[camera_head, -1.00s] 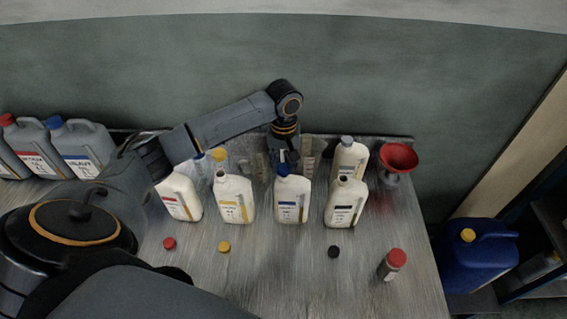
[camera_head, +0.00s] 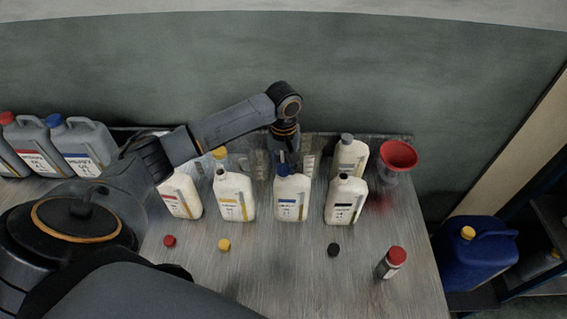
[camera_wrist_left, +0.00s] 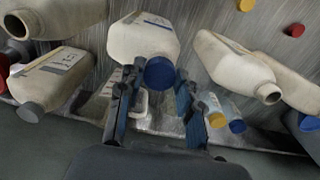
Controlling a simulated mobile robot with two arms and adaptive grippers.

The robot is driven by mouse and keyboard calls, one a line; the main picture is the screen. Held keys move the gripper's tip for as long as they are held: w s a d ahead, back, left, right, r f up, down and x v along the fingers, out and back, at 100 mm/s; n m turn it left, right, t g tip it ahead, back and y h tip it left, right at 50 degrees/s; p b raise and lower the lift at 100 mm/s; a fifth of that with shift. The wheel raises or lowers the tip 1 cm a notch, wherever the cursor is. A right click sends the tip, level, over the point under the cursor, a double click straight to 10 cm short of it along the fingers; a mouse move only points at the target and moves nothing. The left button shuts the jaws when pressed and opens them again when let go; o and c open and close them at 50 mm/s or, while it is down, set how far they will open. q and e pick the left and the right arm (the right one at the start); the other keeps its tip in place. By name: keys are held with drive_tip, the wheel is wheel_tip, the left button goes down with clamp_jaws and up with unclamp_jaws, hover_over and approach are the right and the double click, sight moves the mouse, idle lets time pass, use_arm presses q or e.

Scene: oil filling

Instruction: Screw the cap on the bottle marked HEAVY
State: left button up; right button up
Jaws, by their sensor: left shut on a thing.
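A white bottle with a blue label band (camera_head: 292,204) stands upright in the row, third from the left. Its print is too small to read. A blue cap (camera_head: 284,170) sits at its mouth. My left gripper (camera_head: 285,160) comes down from above and is shut on this cap. In the left wrist view the blue cap (camera_wrist_left: 159,73) lies between the two dark fingers, against the neck of the white bottle (camera_wrist_left: 140,38). The neck is hidden by the cap, so I cannot tell how far it is threaded. My right gripper is not in view.
Uncapped white bottles stand beside it, yellow-labelled (camera_head: 234,200) and black-labelled (camera_head: 346,204). Red (camera_head: 169,241), yellow (camera_head: 224,245) and black (camera_head: 333,250) caps lie in front. A red funnel (camera_head: 398,156) is at the back right, a red-capped container (camera_head: 391,263) front right. The front middle is clear.

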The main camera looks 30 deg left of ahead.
use_arm(q)
drive_tip(key=shift+f, duration=0.5)
idle(0.4)
drive_tip(key=o, duration=0.8)
drive_tip(key=shift+c, duration=0.2)
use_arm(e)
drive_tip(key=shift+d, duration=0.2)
use_arm(q)
drive_tip(key=shift+r, duration=0.1)
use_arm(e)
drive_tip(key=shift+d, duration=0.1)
use_arm(q)
wheel_tip(320, 180, up, 12)
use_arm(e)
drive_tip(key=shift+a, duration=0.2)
